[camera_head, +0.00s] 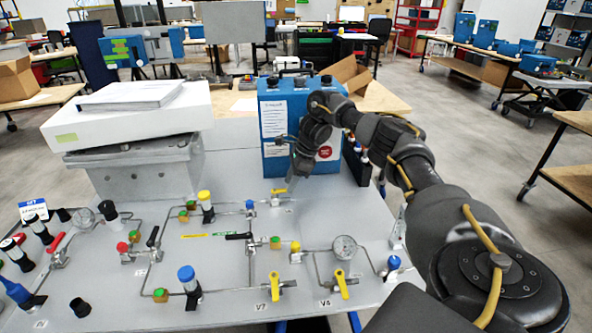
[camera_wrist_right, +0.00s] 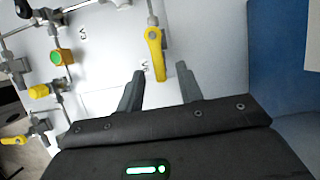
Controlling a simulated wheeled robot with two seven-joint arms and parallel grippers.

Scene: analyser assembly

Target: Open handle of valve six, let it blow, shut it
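The valve by the blue case has a yellow handle (camera_head: 279,191), which also shows in the right wrist view (camera_wrist_right: 155,54). The small label beside it looks like V6 but is hard to read. The handle points toward my right gripper (camera_wrist_right: 160,70), its end at the gap between the two fingertips. The fingers are open, one to each side, with no clear contact. In the head view my right gripper (camera_head: 297,178) is just above and behind this valve, and the arm hides part of it. My left gripper is not in view.
Yellow handles V7 (camera_head: 276,286) and apparently V8 (camera_head: 342,283) are at the panel's front. A gauge (camera_head: 345,247) and a green block (camera_head: 275,243) are nearby. The blue case (camera_head: 275,130) stands close behind the valve. A white box (camera_head: 130,120) is at back left.

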